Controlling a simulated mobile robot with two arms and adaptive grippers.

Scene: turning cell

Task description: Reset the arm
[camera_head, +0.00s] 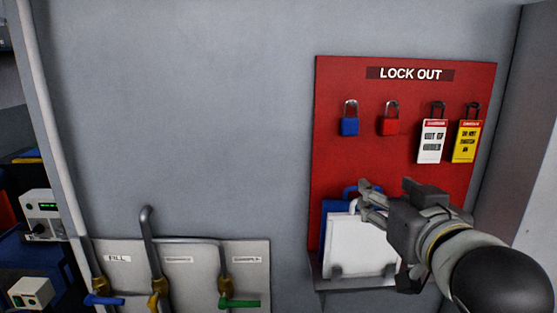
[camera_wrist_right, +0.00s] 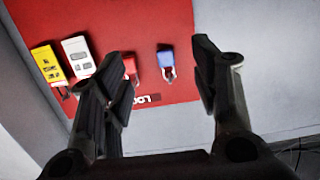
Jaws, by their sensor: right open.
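My right gripper (camera_head: 368,196) reaches in from the lower right in the head view, in front of the lower part of the red lockout board (camera_head: 350,160). Its two fingers also show in the right wrist view (camera_wrist_right: 165,80), spread apart with nothing between them. The gripper is apart from the hanging locks and tags. It covers part of a white case (camera_head: 350,245) in a holder at the board's foot. My left gripper is not in either view.
A blue padlock (camera_head: 350,126), a red padlock (camera_head: 390,125), a white tag (camera_head: 432,142) and a yellow tag (camera_head: 466,142) hang on the board. Pipes with a blue (camera_head: 103,299) and a green valve handle (camera_head: 240,303) stand lower left. The grey wall (camera_head: 190,110) between is bare.

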